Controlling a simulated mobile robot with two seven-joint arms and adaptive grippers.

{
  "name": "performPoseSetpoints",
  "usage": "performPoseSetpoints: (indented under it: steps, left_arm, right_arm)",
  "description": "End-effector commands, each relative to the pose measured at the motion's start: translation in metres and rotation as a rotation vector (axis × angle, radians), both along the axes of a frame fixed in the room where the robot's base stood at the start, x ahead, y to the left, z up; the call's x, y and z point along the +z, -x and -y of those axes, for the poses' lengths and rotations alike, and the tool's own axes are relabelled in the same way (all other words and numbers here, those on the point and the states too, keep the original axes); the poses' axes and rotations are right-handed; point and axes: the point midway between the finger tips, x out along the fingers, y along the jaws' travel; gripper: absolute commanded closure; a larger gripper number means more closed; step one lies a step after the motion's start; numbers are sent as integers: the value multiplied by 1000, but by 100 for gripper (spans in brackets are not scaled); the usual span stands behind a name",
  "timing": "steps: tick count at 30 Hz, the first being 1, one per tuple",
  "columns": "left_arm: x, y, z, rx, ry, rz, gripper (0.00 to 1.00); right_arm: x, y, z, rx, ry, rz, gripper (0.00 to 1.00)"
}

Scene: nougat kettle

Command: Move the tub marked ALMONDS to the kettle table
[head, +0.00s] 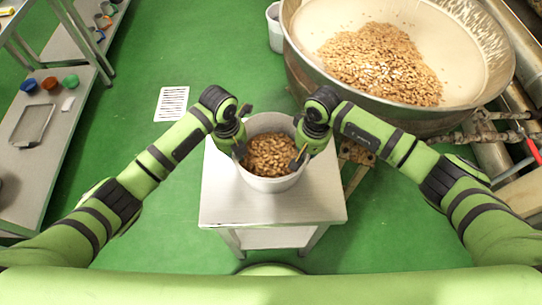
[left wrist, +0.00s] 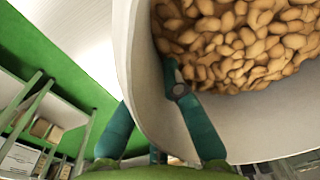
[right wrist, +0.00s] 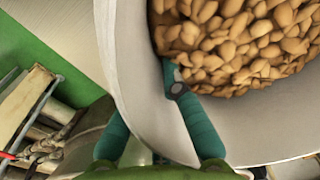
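A white tub (head: 270,184) full of tan, almond-like nuts is over a small steel table (head: 230,207), beside the big kettle (head: 310,65). I cannot tell whether its base touches the tabletop. No ALMONDS marking shows. My left gripper (head: 239,150) is at the tub's left rim and my right gripper (head: 299,158) at its right rim. In the left wrist view, the fingers straddle the tub wall (left wrist: 150,110), one inside and one outside. The right wrist view shows the same on the wall (right wrist: 140,100). Both look closed on it; the outer fingertips are hidden.
The kettle holds a heap of nuts and stands close at the right. A low bench (head: 50,160) with coloured bowls and a tray runs along the left. Another pale tub (head: 274,35) stands behind. Green floor (head: 140,60) is open between bench and table.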

Motion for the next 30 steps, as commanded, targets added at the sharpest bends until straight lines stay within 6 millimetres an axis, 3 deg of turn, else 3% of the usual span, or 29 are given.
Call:
performPoseSetpoints:
  steps: [11, 24, 30]
  left_arm:
    - [10, -1, 7, -6, 17, 7, 100]
    - [50, -1, 9, -8, 22, 7, 100]
    - [55, -1, 9, -9, 22, 7, 100]
  right_arm:
    - [9, 1, -7, 8, -17, 2, 100]
    - [49, 1, -10, 11, -22, 3, 100]
    - [54, 1, -10, 11, -23, 3, 100]
